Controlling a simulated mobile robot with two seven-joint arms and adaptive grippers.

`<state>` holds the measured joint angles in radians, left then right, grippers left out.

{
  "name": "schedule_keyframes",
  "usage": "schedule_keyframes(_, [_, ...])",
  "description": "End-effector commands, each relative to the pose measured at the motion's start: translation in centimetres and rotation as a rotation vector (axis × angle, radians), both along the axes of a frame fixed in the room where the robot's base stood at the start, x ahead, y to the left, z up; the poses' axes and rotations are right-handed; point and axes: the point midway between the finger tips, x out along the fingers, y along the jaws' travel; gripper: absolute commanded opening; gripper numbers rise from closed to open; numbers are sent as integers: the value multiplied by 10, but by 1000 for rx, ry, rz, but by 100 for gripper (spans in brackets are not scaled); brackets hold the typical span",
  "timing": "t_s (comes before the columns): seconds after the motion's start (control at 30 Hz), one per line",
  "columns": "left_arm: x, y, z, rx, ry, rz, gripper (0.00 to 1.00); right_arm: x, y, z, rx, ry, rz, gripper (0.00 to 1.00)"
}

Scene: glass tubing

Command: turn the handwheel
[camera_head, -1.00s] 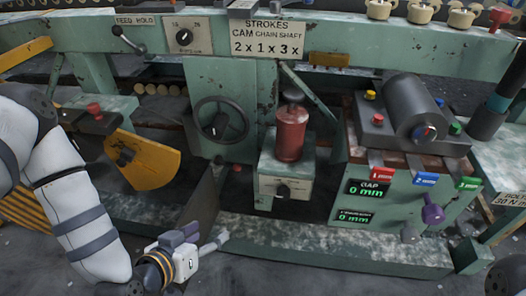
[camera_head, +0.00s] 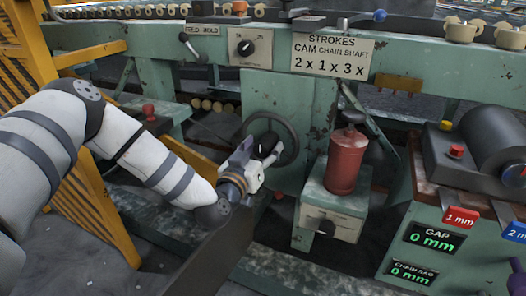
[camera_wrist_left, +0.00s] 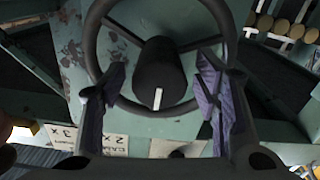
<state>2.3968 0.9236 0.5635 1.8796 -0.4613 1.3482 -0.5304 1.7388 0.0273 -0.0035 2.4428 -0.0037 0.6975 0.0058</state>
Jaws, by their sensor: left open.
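The handwheel (camera_head: 291,137) is a dark round rim with a thick dark hub, mounted on a green panel of the machine. In the left wrist view the hub (camera_wrist_left: 158,68) carries a white mark and sits between my fingers in the picture. My left gripper (camera_head: 268,156) is in front of the wheel and covers part of its hub and lower rim. Its purple-padded fingers are spread, one on each side of the hub. I cannot tell whether they touch the hub or rim.
A red canister (camera_head: 347,160) stands on a green box just right of the wheel. A selector knob (camera_head: 244,47) and a feed hold lever (camera_head: 188,45) sit above. A yellow frame (camera_head: 92,190) stands at the left. A console with a gap display (camera_head: 430,238) is at the right.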

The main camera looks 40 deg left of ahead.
Motion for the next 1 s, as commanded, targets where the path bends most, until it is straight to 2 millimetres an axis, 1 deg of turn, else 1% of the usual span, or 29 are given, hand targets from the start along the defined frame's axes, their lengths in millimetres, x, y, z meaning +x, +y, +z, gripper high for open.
schedule_keyframes(0.13, [0,0,0,0,0,0,56,0,0,0,0,0,0,31])
schedule_keyframes(0.17, [0,0,0,0,0,0,54,0,0,0,0,0,0,31])
schedule_keyframes(0.2, [0,0,0,0,0,0,45,0,0,0,0,0,0,31])
schedule_keyframes(0.27, [0,0,0,0,0,0,31,0,0,0,0,0,0,31])
schedule_keyframes(0.3, [0,0,0,0,0,0,22,0,0,0,0,0,0,31])
schedule_keyframes(0.37, [0,0,0,0,0,0,8,0,0,0,0,0,0,31])
schedule_keyframes(0.4, [0,0,0,0,0,0,0,0,0,0,0,0,0,31])
schedule_keyframes(0.73, [-1,0,1,33,8,0,0,1,0,5,0,-6,0,31])
schedule_keyframes(0.87, [-1,-1,3,92,22,-2,0,4,-1,13,-1,-17,-1,31])
schedule_keyframes(1.0, [0,-2,5,194,44,-4,0,8,-1,25,-1,-32,-1,31])
